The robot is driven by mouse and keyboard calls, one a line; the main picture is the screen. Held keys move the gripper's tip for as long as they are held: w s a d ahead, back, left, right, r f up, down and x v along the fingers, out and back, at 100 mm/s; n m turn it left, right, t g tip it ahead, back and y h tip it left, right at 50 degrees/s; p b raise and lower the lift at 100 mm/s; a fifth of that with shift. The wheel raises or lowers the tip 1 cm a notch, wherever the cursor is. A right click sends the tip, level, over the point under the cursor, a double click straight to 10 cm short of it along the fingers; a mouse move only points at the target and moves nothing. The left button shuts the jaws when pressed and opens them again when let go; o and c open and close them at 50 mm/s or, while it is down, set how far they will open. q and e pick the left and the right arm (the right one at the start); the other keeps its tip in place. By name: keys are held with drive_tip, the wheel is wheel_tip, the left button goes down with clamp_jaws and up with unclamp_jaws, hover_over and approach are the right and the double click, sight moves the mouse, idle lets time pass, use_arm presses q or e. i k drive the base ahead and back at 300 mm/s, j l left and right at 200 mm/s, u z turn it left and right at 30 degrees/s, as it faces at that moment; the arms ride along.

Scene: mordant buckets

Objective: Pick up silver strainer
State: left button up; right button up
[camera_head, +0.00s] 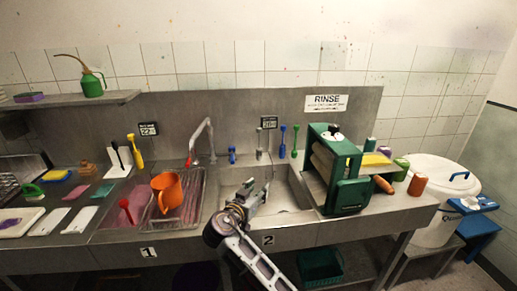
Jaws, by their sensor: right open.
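My right gripper (258,190) reaches in from the bottom over the right sink basin (287,190), marked 2. Its two fingers are apart and point toward the back of the basin, with nothing seen between them. A slim silver upright piece (259,146) shows at the back edge of this basin, beyond the fingertips. It is too small to tell whether it is the silver strainer's handle or a fitting. No strainer bowl shows clearly; my gripper and arm hide part of the basin. My left gripper is out of view.
A tall faucet (203,139) rises between the basins. A green wringer machine (345,190) stands right of the right basin. Blue and green tools (289,141) stand behind it.

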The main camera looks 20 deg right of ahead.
sight(260, 130)
drive_tip(key=i+l, duration=0.15)
drive_tip(key=i, duration=0.2)
drive_tip(key=i+l, duration=0.15)
drive_tip(key=i, duration=0.25)
drive_tip(key=i+l, duration=0.15)
drive_tip(key=i, duration=0.2)
